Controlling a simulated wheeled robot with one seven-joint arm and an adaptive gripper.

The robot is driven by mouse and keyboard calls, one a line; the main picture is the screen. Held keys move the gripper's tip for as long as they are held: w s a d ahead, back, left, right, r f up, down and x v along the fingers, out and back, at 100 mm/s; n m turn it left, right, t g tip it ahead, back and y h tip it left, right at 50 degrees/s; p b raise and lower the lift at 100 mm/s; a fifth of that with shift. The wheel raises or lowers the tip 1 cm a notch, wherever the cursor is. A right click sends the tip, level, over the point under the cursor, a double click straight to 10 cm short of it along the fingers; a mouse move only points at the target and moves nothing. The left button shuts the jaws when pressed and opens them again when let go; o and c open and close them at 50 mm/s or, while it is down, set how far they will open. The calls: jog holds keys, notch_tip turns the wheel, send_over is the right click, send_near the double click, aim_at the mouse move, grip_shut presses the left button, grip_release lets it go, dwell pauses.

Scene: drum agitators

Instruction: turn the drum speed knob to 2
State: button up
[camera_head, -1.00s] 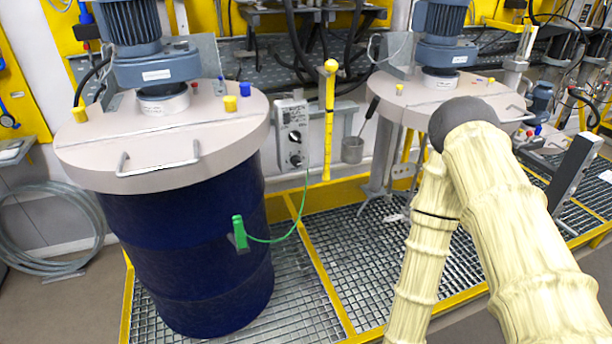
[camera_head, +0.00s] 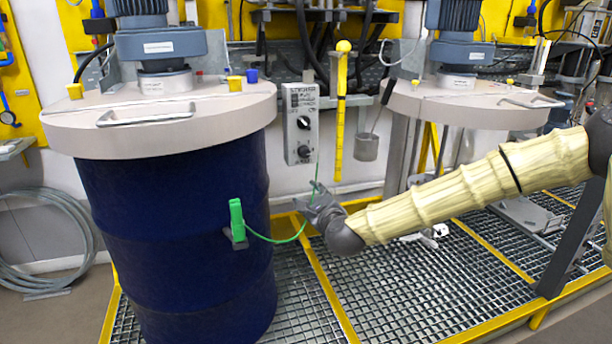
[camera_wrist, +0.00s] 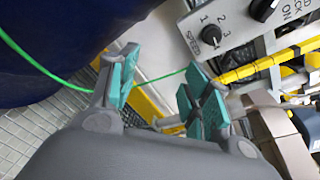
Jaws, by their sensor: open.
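The grey control box (camera_head: 301,124) hangs on the wall between the two drums. It carries two black knobs. The speed knob (camera_wrist: 212,34) is the lower one (camera_head: 304,151) in the head view, with the word SPEED and the numbers 1, 2 and 3 beside it in the wrist view. Its exact setting is too small to tell. My gripper (camera_wrist: 155,88) is open and empty, with teal finger pads. In the head view my gripper (camera_head: 318,200) is below the box, apart from the knob. The other knob (camera_wrist: 263,8) is near the top edge of the wrist view.
A blue drum (camera_head: 175,230) with a pale lid stands left of my gripper. A green cable runs from a green clamp (camera_head: 237,220) past my gripper. A yellow rod (camera_head: 341,110) and a metal cup (camera_head: 366,147) hang right of the box. Grating lies below.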

aim_at(306, 155)
jog(key=w+d+r+m+t+b, duration=0.2)
jog(key=w+r+m, duration=0.1)
jog(key=r, duration=0.4)
jog(key=x, duration=1.1)
jog(key=shift+f, duration=0.1)
jog(key=c, duration=1)
